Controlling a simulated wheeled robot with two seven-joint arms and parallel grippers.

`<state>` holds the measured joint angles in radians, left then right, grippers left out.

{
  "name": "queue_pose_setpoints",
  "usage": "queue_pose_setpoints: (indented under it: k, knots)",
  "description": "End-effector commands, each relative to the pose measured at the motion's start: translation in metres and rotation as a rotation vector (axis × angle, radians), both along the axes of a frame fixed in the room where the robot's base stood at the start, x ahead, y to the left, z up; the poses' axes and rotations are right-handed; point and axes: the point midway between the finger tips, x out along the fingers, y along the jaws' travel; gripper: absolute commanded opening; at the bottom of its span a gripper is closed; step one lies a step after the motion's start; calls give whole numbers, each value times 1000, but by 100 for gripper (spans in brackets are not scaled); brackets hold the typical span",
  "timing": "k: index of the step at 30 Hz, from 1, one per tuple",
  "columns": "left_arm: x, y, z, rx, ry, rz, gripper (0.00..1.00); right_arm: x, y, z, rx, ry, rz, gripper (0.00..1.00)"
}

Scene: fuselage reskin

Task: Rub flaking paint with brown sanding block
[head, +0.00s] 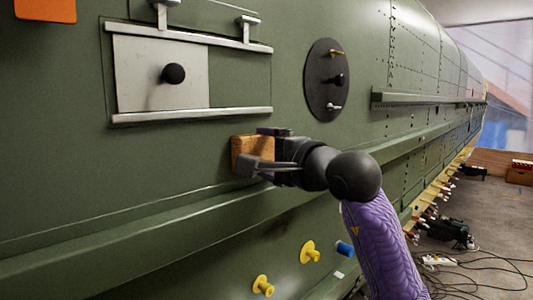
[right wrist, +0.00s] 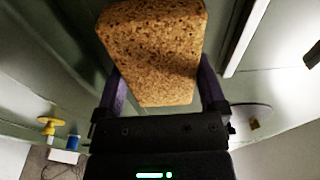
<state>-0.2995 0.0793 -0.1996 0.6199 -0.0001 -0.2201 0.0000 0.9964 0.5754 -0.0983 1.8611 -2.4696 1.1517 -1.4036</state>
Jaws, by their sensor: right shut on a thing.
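A brown sanding block (head: 241,152) is held in my right gripper (head: 262,153) against or very near the green fuselage skin (head: 180,160), below the sliding panel. In the right wrist view the speckled brown block (right wrist: 150,50) sits between the two fingers of the gripper (right wrist: 160,85). I cannot tell whether the block touches the skin. No flaking paint can be made out; the block and gripper cover the skin behind them. My left gripper is not in view.
A pale sliding panel (head: 140,85) with a black knob and metal rails is above left. A round black plate (head: 318,95) with small fittings is up right. Yellow knobs (head: 310,252) and a blue one (head: 345,248) stick out below. A long ledge (head: 130,226) runs beneath the gripper.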

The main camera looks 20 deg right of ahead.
Motion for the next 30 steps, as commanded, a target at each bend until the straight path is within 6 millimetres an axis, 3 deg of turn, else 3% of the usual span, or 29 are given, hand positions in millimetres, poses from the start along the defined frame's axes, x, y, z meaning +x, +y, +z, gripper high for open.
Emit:
queue_pose_setpoints:
  k: [6, 12, 21, 26, 30]
  knots:
    - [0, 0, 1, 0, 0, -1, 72, 7, -25, 0, -1, 2, -3, 43]
    - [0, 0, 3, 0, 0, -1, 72, 10, -34, 0, 1, 1, -1, 43]
    - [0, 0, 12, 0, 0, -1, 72, 23, -63, 1, 0, 1, -2, 43]
    - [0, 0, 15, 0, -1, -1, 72, 26, -64, 1, -2, 0, -2, 43]
    - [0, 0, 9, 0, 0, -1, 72, 21, -52, -1, -4, -1, 1, 43]
